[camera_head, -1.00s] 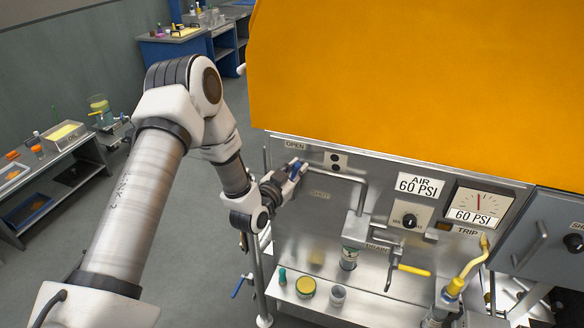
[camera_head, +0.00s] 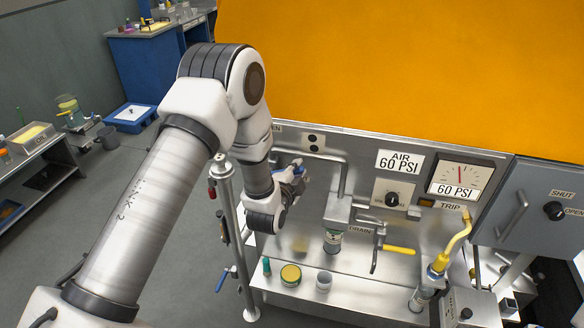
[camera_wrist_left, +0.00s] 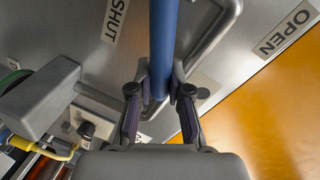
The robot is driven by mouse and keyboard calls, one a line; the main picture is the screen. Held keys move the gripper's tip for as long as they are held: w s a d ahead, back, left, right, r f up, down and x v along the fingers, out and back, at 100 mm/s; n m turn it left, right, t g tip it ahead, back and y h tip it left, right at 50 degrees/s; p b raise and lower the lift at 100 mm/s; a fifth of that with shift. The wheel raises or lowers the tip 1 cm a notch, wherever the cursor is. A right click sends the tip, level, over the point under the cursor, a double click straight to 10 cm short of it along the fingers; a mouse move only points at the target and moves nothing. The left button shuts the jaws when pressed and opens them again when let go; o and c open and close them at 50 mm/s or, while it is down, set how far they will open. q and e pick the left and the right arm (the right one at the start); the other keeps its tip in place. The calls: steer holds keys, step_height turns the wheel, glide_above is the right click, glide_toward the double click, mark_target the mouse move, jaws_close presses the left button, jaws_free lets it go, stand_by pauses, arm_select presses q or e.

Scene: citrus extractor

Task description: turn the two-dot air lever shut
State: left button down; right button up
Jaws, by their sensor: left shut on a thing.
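The two-dot plate (camera_head: 316,142) is on the steel panel below the orange housing. My left gripper (camera_head: 297,172) is just below and left of it, in front of the panel. In the left wrist view my left gripper (camera_wrist_left: 160,92) is shut on the blue handle of the air lever (camera_wrist_left: 163,40), one finger on each side. The handle runs up the picture between the SHUT label (camera_wrist_left: 115,18) and the OPEN label (camera_wrist_left: 284,27), nearer SHUT. My arm partly hides the lever in the head view. My right gripper is not in view.
A grey pipe (camera_head: 345,176) runs right of the lever. A steel shelf (camera_head: 345,291) below holds small jars. A post (camera_head: 229,225) stands at left.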

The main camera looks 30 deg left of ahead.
arm_select(q)
steer(key=shift+w+d+f+m+y+b, duration=0.1)
steer(key=shift+f+m+y+b, duration=0.1)
steer(key=shift+f+m+b, duration=0.35)
steer(key=shift+s+d+f+m+y+b, duration=0.15)
steer(key=shift+f+m+y+b, duration=0.1)
steer(key=shift+f+m, duration=0.5)
steer(key=shift+w+d+f+m+y+b, duration=0.15)
steer(key=shift+f+m+b, duration=0.25)
steer(key=shift+f+m, duration=0.25)
steer(key=c, duration=1.1)
jaws_free()
steer(key=v, duration=1.1)
steer(key=shift+s+d+r, duration=0.1)
steer(key=shift+s+r, duration=0.25)
